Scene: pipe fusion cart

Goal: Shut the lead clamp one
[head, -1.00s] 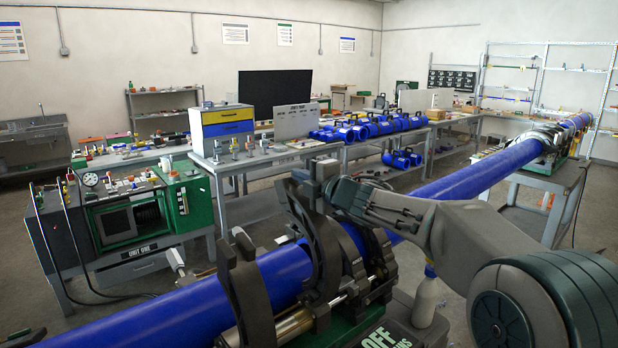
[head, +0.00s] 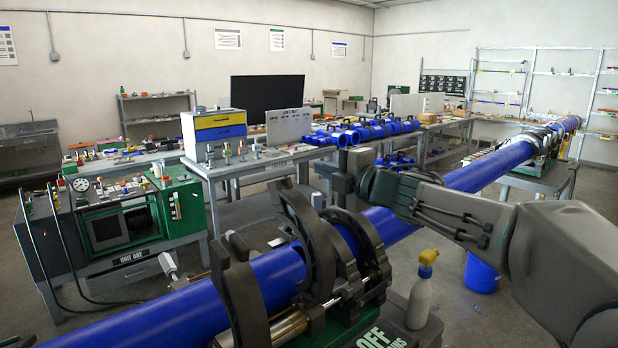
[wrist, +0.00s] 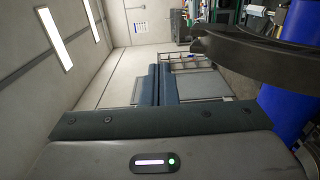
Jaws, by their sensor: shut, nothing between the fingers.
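A row of dark curved clamps sits along the blue pipe (head: 275,274) in the foreground of the head view. The nearest clamp part (head: 237,290) stands at the left. A tall curved clamp arm (head: 305,240) rises over the pipe's near side, and another clamp (head: 372,250) stands to its right. I cannot tell which is lead clamp one. My gripper (head: 340,178) is shut and empty, just above and right of the tall arm's top.
A blue bucket (head: 481,272) is on the floor beyond. The green control unit (head: 125,225) stands at the left. Floor between it and the pipe is partly clear.

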